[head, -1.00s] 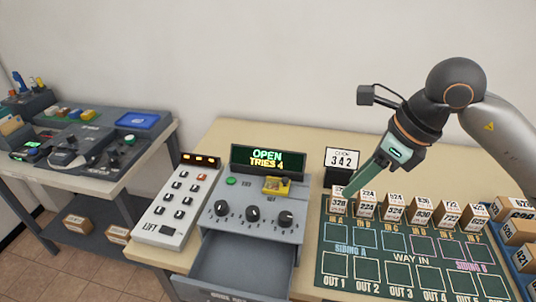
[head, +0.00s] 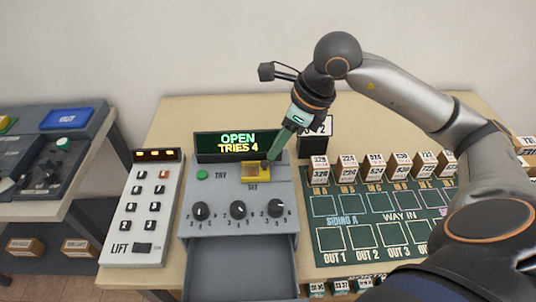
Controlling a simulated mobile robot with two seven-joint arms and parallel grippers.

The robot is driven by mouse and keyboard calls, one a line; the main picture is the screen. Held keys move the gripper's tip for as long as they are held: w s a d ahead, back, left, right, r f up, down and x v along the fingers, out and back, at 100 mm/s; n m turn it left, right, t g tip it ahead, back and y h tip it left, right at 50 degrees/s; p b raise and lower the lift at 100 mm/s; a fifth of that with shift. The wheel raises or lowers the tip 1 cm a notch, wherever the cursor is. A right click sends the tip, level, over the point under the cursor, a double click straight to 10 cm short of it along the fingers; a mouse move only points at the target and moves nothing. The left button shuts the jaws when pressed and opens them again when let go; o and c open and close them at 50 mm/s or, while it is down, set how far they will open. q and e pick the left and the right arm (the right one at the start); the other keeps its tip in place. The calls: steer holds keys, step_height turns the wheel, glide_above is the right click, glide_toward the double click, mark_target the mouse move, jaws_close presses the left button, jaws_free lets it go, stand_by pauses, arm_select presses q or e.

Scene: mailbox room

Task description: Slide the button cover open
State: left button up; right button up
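A grey control box (head: 188,222) stands on the table. A small yellow button cover (head: 253,172) lies on its upper face, above the lettering "SET". A reddish-brown area shows within the yellow, and a grey plate (head: 277,181) lies to its right. My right gripper (head: 268,163) points down and left, with its green fingers at the cover's upper right edge. The fingers overlap in this view, so I cannot tell whether they are open or shut, or whether they touch the cover. My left gripper is not in view.
A display (head: 237,144) behind reads "OPEN TRIES 4". A green button (head: 202,174) and several black knobs (head: 238,209) share the box. Its drawer (head: 245,270) is open. A lift keypad (head: 147,210) is left; small parcels (head: 320,172) and a green board (head: 385,205) are right.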

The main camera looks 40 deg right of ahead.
mark_target(265, 162)
steer(key=x, duration=0.5)
steer(key=shift+w+a+f, duration=0.1)
steer(key=shift+f, duration=0.05)
jaws_close()
stand_by(1.3)
